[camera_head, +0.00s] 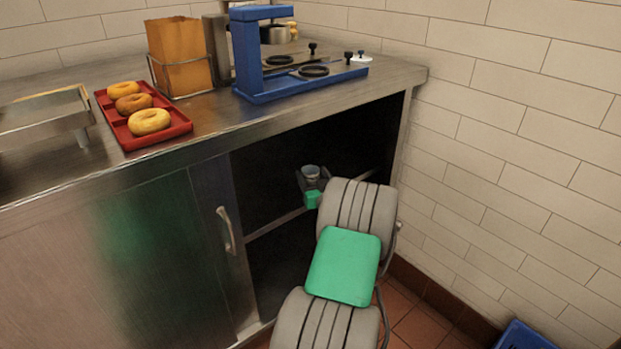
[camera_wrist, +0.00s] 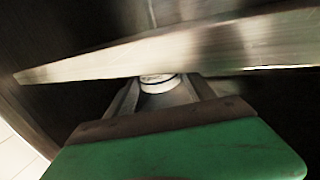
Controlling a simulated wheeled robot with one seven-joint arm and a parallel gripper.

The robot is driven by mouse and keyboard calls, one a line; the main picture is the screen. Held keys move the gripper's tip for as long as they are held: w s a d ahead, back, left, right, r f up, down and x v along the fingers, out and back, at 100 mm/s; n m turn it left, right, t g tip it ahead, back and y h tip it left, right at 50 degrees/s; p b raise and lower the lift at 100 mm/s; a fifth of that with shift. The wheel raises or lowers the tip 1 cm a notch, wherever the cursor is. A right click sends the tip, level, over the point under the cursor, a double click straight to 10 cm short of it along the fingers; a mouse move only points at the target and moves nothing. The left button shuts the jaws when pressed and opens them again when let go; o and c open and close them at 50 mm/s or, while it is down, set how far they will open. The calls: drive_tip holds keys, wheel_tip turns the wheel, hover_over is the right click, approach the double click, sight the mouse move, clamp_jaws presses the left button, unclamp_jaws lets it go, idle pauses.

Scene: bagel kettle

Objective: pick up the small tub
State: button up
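The small tub (camera_head: 311,172) is a small, round, pale container inside the dark open cabinet under the counter. In the wrist view its pale round end (camera_wrist: 157,82) shows between my two fingers, partly cut off by a metal edge. My gripper (camera_head: 312,181) reaches into the cabinet, with one dark finger on each side of the tub. In the wrist view the fingers of my gripper (camera_wrist: 160,92) stand apart; I see no clear contact with the tub. The lower part of the tub is hidden.
A cabinet shelf edge (camera_head: 275,222) runs beside my arm, and a metal edge (camera_wrist: 215,48) crosses the wrist view close by. A door with a handle (camera_head: 226,230) stands left. Above are a red bagel tray (camera_head: 178,128) and a blue appliance (camera_head: 246,62). A tiled wall is right.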

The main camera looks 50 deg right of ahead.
sight(313, 178)
drive_tip(key=c, duration=1)
drive_tip(key=shift+r+p, duration=0.35)
drive_tip(key=shift+r, duration=0.2)
wheel_tip(313, 178, up, 3)
drive_tip(key=shift+p, duration=0.95)
drive_tip(key=s+a+r+p, duration=0.1)
drive_tip(key=s+a+r, duration=0.2)
drive_tip(key=s+a+r+p, duration=0.1)
drive_tip(key=s+a+r, duration=0.2)
drive_tip(key=s, duration=0.1)
drive_tip(key=s+a+r+p, duration=0.1)
drive_tip(key=s+a+r, duration=0.2)
drive_tip(key=shift+s+a+p, duration=0.15)
drive_tip(key=shift+s+p, duration=0.15)
